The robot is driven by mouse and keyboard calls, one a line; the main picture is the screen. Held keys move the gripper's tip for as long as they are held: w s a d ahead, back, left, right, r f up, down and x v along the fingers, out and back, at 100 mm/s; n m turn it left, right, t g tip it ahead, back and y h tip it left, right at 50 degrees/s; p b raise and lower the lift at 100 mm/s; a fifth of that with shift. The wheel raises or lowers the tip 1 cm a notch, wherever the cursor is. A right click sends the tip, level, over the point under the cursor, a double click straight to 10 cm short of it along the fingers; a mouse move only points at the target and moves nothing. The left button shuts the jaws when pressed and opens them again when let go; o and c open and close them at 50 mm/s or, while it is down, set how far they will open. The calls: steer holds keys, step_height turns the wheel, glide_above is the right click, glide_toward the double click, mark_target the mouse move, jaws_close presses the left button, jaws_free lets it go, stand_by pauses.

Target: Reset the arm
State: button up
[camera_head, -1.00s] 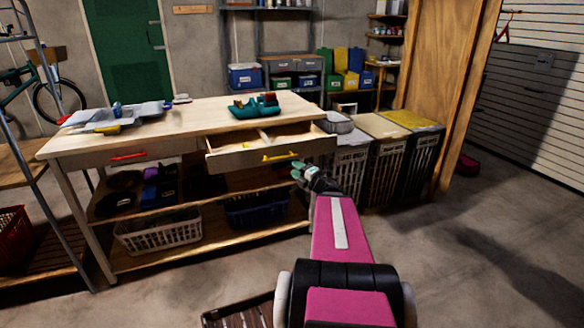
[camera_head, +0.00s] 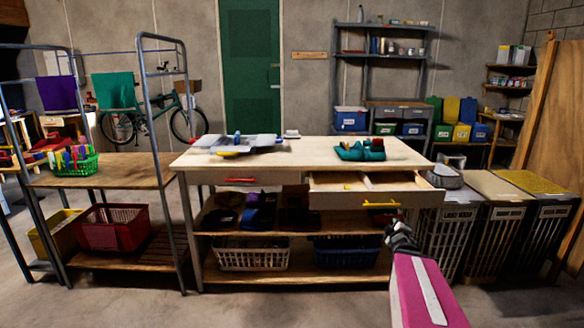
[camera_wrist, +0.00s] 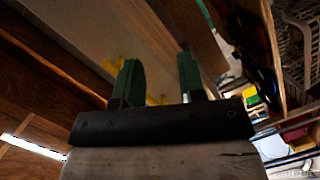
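My gripper (camera_head: 396,228) is at the end of my pink arm, in front of the workbench (camera_head: 300,152) and just below the right drawer's yellow handle (camera_head: 381,205). In the wrist view two green fingers (camera_wrist: 160,84) stand apart with nothing between them. The right drawer (camera_head: 335,201) is pulled open, and a small yellow item (camera_head: 347,187) lies inside. The left drawer with a red handle (camera_head: 239,181) is shut. In the wrist view a yellow patch shows behind the fingers; I cannot tell whether the fingers touch it.
Tall hampers (camera_head: 489,230) stand right of the bench. A metal shelf rack (camera_head: 110,170) with a green basket (camera_head: 75,164) and a red basket (camera_head: 112,232) stands left. A white basket (camera_head: 250,258) is on the bench's lower shelf. The floor in front is clear.

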steer(key=s+a+f+m+g, duration=0.5)
steer(key=a+f+m+g, duration=0.3)
steer(key=f+g, duration=0.15)
steer(key=s+a+f+m+g+y, duration=0.2)
steer(key=s+a+f+g, duration=0.2)
steer(key=s+a+g, duration=0.3)
steer(key=s+a, duration=0.3)
steer(key=a, duration=0.2)
steer(key=shift+s+a+m+y, duration=0.25)
steer(key=shift+a+m+y, duration=0.05)
steer(key=shift+a, duration=0.1)
